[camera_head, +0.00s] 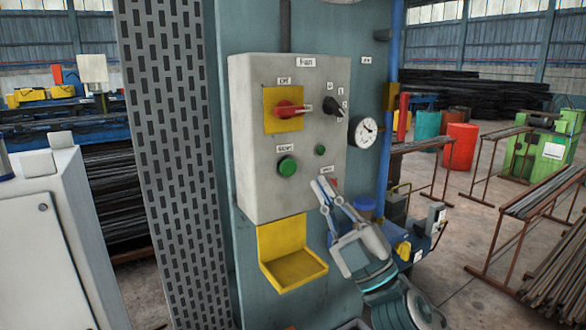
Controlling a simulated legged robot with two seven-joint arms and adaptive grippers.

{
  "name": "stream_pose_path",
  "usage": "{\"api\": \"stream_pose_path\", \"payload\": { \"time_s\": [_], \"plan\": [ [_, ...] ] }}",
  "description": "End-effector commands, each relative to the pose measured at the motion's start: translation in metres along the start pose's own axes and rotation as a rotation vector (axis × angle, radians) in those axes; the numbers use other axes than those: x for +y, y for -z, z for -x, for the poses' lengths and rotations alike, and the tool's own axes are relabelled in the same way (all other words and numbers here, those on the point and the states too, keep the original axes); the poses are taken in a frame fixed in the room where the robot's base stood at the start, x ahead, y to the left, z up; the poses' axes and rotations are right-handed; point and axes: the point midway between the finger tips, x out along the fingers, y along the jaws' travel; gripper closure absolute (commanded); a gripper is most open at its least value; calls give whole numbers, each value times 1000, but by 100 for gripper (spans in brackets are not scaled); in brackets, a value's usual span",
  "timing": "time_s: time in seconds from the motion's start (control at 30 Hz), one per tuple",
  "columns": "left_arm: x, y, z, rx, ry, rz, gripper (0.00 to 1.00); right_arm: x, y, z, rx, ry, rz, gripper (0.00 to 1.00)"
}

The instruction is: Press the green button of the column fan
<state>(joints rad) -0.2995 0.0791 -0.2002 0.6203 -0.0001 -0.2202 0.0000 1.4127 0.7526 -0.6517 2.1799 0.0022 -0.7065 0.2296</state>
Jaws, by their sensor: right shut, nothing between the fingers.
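A grey control box (249,150) labelled as the fan's is mounted on the blue-grey column (222,190). Its round green button (287,166) sits low on the left of the front, under a small label, and is fully visible. A smaller green round piece (321,150) is to its right. My right gripper (325,183) is shut and empty, with its fingers pointing up at the lower right of the box. It is right of and slightly below the green button, apart from it. It covers part of a small red piece there. My left gripper is not in view.
A red rotary switch (288,109) on a yellow plate is above the green button, with a black knob (335,104) to its right. A yellow tray (291,273) juts out below the box. A gauge (363,131) and blue pipe (387,150) are at right.

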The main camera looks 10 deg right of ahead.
Motion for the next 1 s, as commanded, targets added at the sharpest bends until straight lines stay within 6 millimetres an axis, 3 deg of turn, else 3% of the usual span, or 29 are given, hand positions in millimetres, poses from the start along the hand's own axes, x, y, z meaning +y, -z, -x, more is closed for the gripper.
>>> {"api": "stream_pose_path", "payload": {
  "time_s": [0.4,1.0],
  "plan": [
    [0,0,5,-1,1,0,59,-24,-29,-36,-2,-2,-2,100],
    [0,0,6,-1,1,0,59,-31,-33,-43,-1,-1,0,100]
  ]
}}
